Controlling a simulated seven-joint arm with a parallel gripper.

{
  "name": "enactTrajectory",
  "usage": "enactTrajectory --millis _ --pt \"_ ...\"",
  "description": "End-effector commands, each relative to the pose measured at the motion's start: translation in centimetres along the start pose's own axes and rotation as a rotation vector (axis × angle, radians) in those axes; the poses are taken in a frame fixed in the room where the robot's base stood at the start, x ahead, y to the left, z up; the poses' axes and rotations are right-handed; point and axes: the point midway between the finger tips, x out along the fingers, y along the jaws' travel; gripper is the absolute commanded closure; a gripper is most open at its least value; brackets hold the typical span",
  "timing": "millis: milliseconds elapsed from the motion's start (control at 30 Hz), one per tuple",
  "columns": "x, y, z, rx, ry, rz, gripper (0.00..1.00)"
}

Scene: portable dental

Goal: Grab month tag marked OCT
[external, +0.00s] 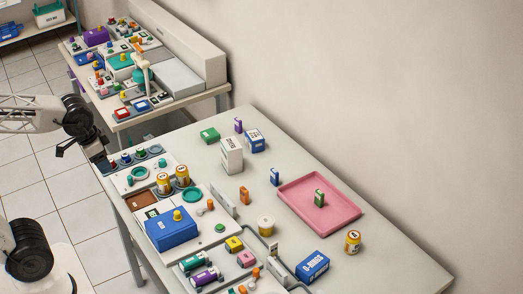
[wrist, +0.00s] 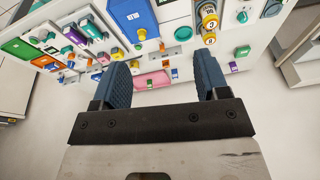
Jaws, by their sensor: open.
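Several small upright tags stand on the bench: a purple tag (external: 238,125), a blue tag (external: 275,177), an orange tag (external: 243,195) and a green tag (external: 319,197). The green one stands on the pink tray (external: 346,224). Their lettering is too small to read, so I cannot tell which is marked OCT. My gripper (wrist: 161,78) is open and empty in the wrist view, its two blue fingers spread wide. In the external view it is at the left, beyond the bench's left edge and far from the tags.
The bench's left part holds a blue box (external: 171,230), yellow bottles (external: 163,183) and several small parts. A white carton (external: 231,155), a blue carton (external: 313,267) and a yellow jar (external: 352,241) stand among the tags. A second cluttered table (external: 215,93) is behind.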

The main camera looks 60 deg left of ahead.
Motion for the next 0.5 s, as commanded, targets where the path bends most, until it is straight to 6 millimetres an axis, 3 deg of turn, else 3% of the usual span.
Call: enactTrajectory --millis 167,500 --pt "1.0 -1.8 -4.7 0.168 0.050 -0.039 0.32" --pt "4.5 -6.9 -15.9 0.623 0.154 -0.175 0.32"
